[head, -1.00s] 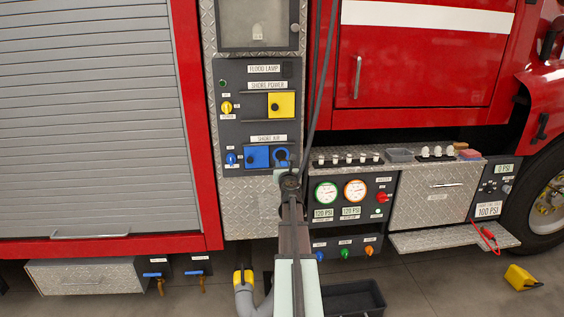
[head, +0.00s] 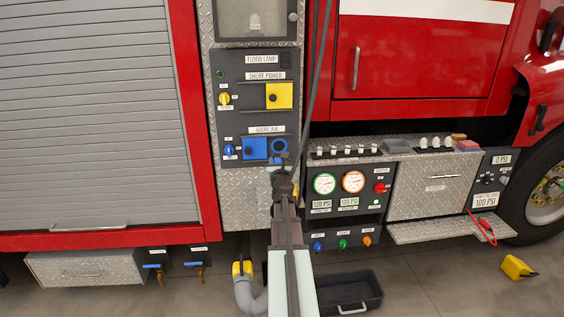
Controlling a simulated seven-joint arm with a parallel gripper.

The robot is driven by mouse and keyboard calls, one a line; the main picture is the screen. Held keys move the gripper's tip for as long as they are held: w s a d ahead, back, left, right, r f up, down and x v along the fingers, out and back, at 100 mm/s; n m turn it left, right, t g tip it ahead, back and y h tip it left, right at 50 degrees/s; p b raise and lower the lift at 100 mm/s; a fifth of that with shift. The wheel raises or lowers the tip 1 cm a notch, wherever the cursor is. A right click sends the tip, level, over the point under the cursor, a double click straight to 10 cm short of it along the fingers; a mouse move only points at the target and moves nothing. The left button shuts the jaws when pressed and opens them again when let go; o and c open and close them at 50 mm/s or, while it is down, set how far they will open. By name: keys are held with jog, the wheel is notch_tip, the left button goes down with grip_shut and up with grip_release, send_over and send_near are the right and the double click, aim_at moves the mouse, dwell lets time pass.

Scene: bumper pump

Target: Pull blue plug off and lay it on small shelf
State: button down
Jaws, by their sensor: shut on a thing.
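My gripper (head: 280,166) is just below the ring, in front of the panel's lower edge. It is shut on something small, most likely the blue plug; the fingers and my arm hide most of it. A small tread-plate shelf (head: 440,231) juts out at the lower right, under a metal drawer front. It looks bare except for a red clamp lead near its right end.
A dark cable hangs down by my arm. A black bin (head: 348,297) and a yellow chock (head: 518,267) lie on the floor.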

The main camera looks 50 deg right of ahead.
jog(key=w+a+r+n+t+y, duration=0.25)
jog(key=w+a+y, duration=0.35)
jog(key=a, duration=1.5)
jog(key=w+a+r+n+t+y, duration=0.1)
jog(key=w+a+r+n+y, duration=0.5)
jog(key=a, duration=1.6)
jog(key=w+a+f+n+t+y, duration=0.15)
jog(key=w+a, duration=0.75)
jog(key=a, duration=1.2)
jog(key=d+f+n+g+y, duration=0.1)
jog(key=d+f+g, duration=0.25)
jog(key=d, duration=0.75)
jog(key=d+f+g, duration=0.2)
jog(key=d+f, duration=0.3)
jog(key=d, duration=0.6)
jog(key=d+f+n+g+y, duration=0.1)
jog(key=d+f+g, duration=0.25)
jog(key=d, duration=0.75)
jog(key=s+d+f+n+g+h, duration=0.1)
jog(key=s+d+f+n+g, duration=0.25)
jog(key=s+d, duration=0.8)
jog(key=s+d+f+n+g+h, duration=0.1)
jog(key=s+d+f+n+g, duration=0.3)
jog(key=s+d, duration=0.8)
jog(key=m, duration=0.1)
send_over(269, 198)
jog(key=shift+w+f+g, duration=0.1)
jog(key=shift+f+g, duration=0.25)
jog(key=shift+f, duration=2.2)
